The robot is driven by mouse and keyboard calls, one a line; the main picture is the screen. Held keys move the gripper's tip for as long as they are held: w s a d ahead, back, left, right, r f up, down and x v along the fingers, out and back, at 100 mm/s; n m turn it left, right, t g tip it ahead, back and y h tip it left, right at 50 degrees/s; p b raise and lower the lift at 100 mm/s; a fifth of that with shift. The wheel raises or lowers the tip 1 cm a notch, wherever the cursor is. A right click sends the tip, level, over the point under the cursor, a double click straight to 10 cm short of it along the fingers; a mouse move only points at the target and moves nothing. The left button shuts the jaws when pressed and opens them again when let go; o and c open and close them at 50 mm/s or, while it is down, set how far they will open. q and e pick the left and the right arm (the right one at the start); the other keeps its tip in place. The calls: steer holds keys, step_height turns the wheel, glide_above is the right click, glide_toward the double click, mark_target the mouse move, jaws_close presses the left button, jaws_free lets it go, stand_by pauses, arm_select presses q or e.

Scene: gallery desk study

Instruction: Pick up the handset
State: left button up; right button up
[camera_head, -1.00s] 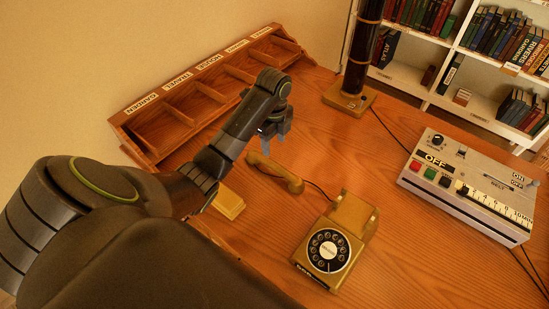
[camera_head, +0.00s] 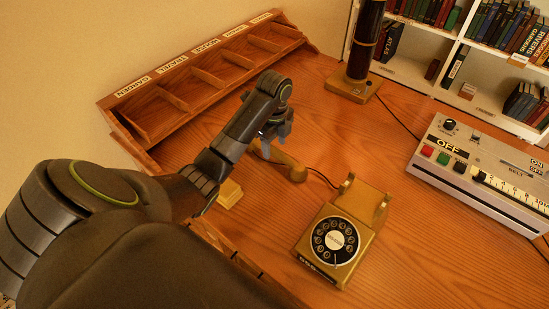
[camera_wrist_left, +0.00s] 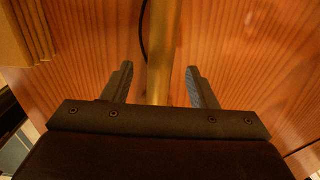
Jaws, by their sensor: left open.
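The tan handset (camera_head: 290,168) lies on the wooden desk behind and left of the rotary telephone base (camera_head: 341,236); a dark cord runs from it toward the base. My left gripper (camera_head: 277,134) is over the far part of the handset and hides some of it. In the left wrist view, the handset (camera_wrist_left: 161,55) runs lengthwise between the two open fingers of my left gripper (camera_wrist_left: 159,86), with a gap on each side. The cord shows beside it. My right gripper is not in view.
A wooden sorter with labelled compartments (camera_head: 203,60) stands along the wall. A small yellow block (camera_head: 229,193) lies near my left arm. A grey control box (camera_head: 484,170) is at right and a dark column on a wooden base (camera_head: 352,88) at the back. Desk right of the telephone is clear.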

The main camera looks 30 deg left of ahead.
mark_target(274, 149)
arm_select(q)
step_height(274, 149, down, 3)
steer(key=shift+b, duration=0.35)
steer(key=shift+r, duration=0.1)
jaws_close()
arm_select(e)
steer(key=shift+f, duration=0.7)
arm_select(q)
steer(key=shift+r, duration=0.1)
